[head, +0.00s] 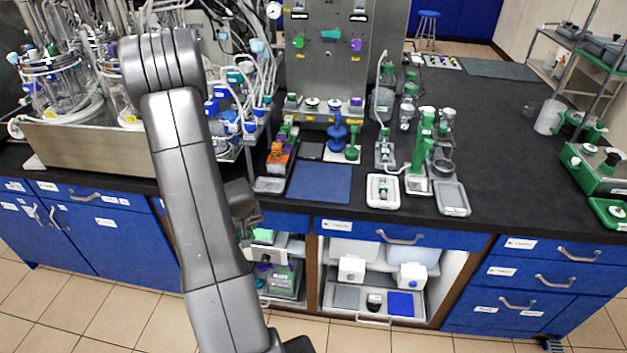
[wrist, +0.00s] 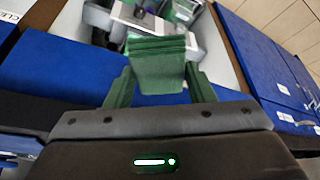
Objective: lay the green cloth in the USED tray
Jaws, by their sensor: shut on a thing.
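My gripper (wrist: 157,88) is shut on the folded green cloth (wrist: 157,62), which sits in layers between the two green fingers in the wrist view. In the head view my gripper (head: 243,212) is partly hidden behind my arm, at the bench's front edge above an open cabinet bay; the cloth is not clear there. I cannot read a USED label on any tray. Candidate trays are a small grey tray (head: 269,185) at the bench front, a white-rimmed tray (head: 383,203) and a grey tray (head: 453,210) farther right.
A blue mat (head: 320,183) lies on the black bench. Open bays below hold a left shelf (head: 280,293) and a right shelf with a blue pad (head: 401,304) and white boxes. Blue drawers (head: 540,275) flank them. Glass bioreactors (head: 60,90) stand at left. The tiled floor in front is clear.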

